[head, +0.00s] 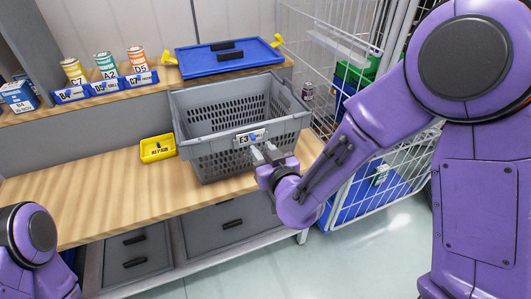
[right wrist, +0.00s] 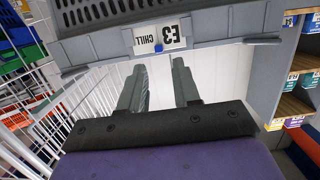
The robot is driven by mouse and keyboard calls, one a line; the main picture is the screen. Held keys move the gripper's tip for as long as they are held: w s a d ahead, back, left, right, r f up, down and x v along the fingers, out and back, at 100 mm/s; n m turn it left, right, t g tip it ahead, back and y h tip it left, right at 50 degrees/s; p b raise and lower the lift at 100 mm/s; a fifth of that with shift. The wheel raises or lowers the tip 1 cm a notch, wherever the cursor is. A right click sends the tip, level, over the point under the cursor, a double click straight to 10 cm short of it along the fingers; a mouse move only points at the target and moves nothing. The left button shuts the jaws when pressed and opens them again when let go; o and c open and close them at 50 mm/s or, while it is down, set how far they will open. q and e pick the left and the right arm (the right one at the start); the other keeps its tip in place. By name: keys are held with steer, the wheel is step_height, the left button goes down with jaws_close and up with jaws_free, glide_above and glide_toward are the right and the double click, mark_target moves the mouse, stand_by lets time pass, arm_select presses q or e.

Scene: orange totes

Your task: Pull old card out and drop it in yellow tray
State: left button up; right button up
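The old card (head: 246,139) is a white label marked E3 in a holder on the front of the grey crate (head: 222,161). In the right wrist view the card (right wrist: 172,36) shows upside down and reads E3 CHILL, with a small blue spot at its edge. My right gripper (head: 265,154) is just in front of the crate, close to the card. In the right wrist view its two fingers (right wrist: 159,66) stand apart with nothing between them. The small yellow tray (head: 158,149) sits on the wooden bench left of the crate. My left gripper is out of view.
A shelf behind holds blue label bins (head: 104,88) with several cans. A blue lid (head: 222,59) with yellow handles lies behind the crate. A white wire cage (head: 385,185) stands at the right. The bench left of the yellow tray is clear. Grey drawers (head: 135,245) are below.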

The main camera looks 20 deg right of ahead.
mark_target(254, 139)
steer(key=shift+w+f+b, duration=0.2)
steer(key=shift+w, duration=0.85)
steer(key=shift+w+f+b, duration=0.15)
steer(key=shift+w+f, duration=0.1)
steer(key=shift+w, duration=0.75)
steer(key=shift+w+f+b, duration=0.2)
steer(key=shift+w, duration=0.85)
jaws_close()
steer(key=shift+s+r+p, duration=0.2)
steer(key=shift+r+p, duration=1.2)
steer(key=shift+r, duration=0.1)
steer(key=shift+s+r+p, duration=0.2)
steer(key=shift+r+p, duration=1.15)
steer(key=shift+r, duration=0.15)
